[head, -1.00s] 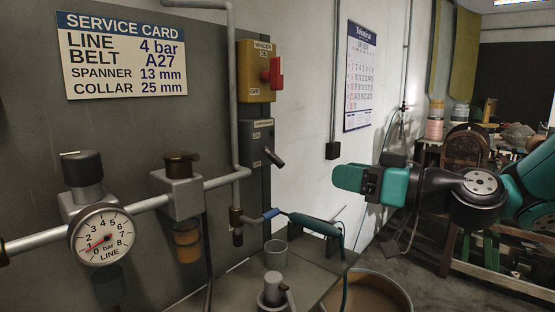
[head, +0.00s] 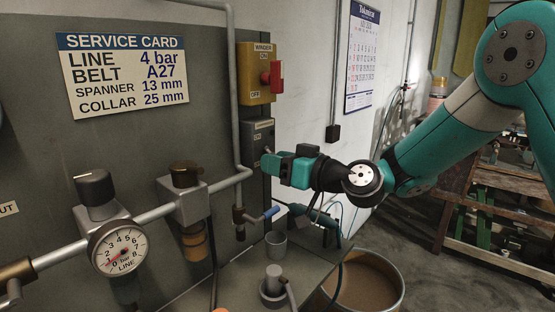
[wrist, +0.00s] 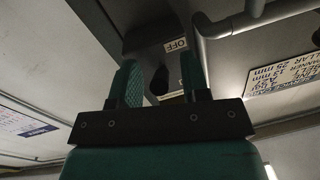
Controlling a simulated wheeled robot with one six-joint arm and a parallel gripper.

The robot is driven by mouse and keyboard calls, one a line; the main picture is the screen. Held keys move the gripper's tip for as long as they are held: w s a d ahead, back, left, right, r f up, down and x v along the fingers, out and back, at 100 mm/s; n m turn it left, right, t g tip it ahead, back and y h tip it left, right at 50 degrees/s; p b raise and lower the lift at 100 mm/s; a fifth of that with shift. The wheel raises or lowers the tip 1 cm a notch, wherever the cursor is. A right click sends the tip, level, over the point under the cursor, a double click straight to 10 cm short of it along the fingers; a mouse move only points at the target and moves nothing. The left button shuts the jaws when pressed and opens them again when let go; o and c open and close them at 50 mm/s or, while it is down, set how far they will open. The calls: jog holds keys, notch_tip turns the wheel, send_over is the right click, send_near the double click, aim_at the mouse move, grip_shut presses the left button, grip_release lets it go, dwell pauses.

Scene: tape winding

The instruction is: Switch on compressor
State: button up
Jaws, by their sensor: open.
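The grey compressor switch box (head: 257,133) is on the panel's right edge, below the yellow winder switch box (head: 256,72). Its lever is largely hidden by my gripper (head: 269,164) in the head view. In the wrist view, my gripper (wrist: 160,66) is open, with one green finger on each side of the dark lever (wrist: 160,78). I cannot tell whether the fingers touch it. An OFF label (wrist: 176,44) shows on the box there. The line gauge (head: 119,248) has its red needle near 0.
The winder box has a red handle (head: 273,76). A grey pipe (head: 236,120) runs down just left of the boxes. A large round tub (head: 367,285) stands on the floor at right.

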grip_shut()
jog(key=shift+r, duration=0.1)
